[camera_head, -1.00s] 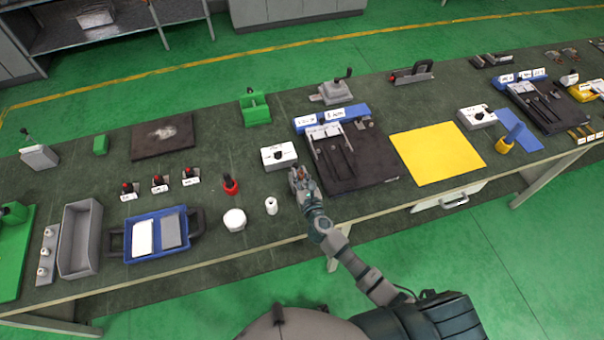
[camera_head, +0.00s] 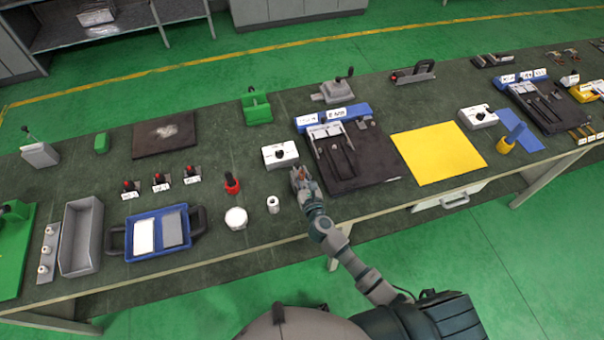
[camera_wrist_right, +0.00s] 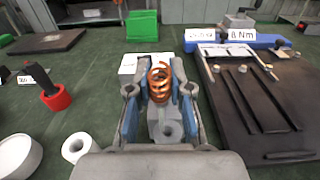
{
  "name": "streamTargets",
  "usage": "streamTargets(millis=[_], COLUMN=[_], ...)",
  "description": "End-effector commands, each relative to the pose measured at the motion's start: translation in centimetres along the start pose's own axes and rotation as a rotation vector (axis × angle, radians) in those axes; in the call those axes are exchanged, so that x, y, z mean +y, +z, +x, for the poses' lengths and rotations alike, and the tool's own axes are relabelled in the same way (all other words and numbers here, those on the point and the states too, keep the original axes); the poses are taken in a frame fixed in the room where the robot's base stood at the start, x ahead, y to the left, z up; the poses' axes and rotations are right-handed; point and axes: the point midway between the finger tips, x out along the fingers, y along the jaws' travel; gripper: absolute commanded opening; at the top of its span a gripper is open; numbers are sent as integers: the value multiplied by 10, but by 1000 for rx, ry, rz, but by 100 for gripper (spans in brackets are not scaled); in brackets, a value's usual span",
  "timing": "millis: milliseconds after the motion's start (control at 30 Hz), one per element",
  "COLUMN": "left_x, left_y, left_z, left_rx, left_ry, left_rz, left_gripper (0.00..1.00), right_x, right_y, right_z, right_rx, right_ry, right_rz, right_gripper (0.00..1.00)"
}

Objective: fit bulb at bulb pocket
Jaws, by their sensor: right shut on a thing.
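My right gripper (camera_head: 299,177) is over the bench, just in front of a white box with a black knob (camera_head: 280,155). I cannot tell for sure which thing is the bulb pocket. My left gripper is not in view.
A black plate fixture with a blue bar (camera_head: 365,160) lies close right of the gripper. A white round dish (camera_head: 236,219) and a red ring with a black handle (camera_head: 231,183) stand to the left. A yellow sheet (camera_head: 437,153) lies further right. Bench around the small cylinder is clear.

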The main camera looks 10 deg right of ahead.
Motion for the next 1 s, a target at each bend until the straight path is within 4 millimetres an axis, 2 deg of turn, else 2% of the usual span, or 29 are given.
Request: streamTargets(millis=[400, 1000], left_x=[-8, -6], left_y=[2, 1], left_z=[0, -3], left_rx=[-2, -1], left_ry=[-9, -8], left_rz=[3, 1], left_gripper=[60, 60], right_x=[-1, -14], right_y=[0, 0], right_z=[0, 0], right_rx=[-1, -2], right_ry=[0, 0], right_rz=[1, 9], right_gripper=[0, 0])
